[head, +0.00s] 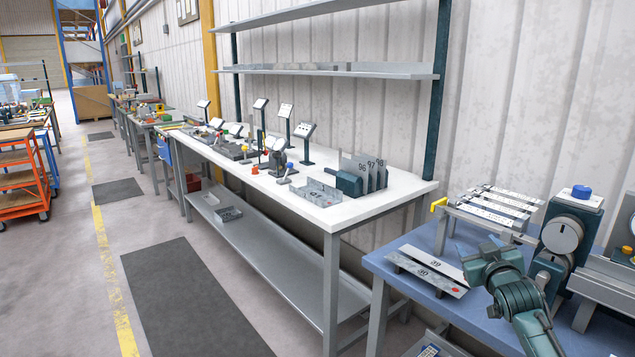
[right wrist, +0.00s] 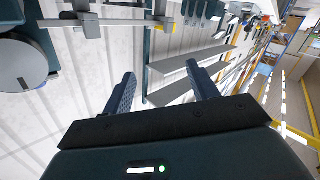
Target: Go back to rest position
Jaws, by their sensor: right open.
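My right gripper (head: 487,262) is at the lower right of the head view, above the blue-topped bench (head: 420,238). Its arm comes up from the bottom edge. In the right wrist view its two dark fingers (right wrist: 160,88) stand wide apart with nothing between them. My left gripper does not show in either view.
A green-grey machine with a round dial (head: 563,236) stands close to the right of my arm. A rack of slotted strips (head: 490,208) is behind the gripper. A long white table (head: 400,187) holds several stands and numbered plates. The floor with dark mats (head: 190,300) is clear at left.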

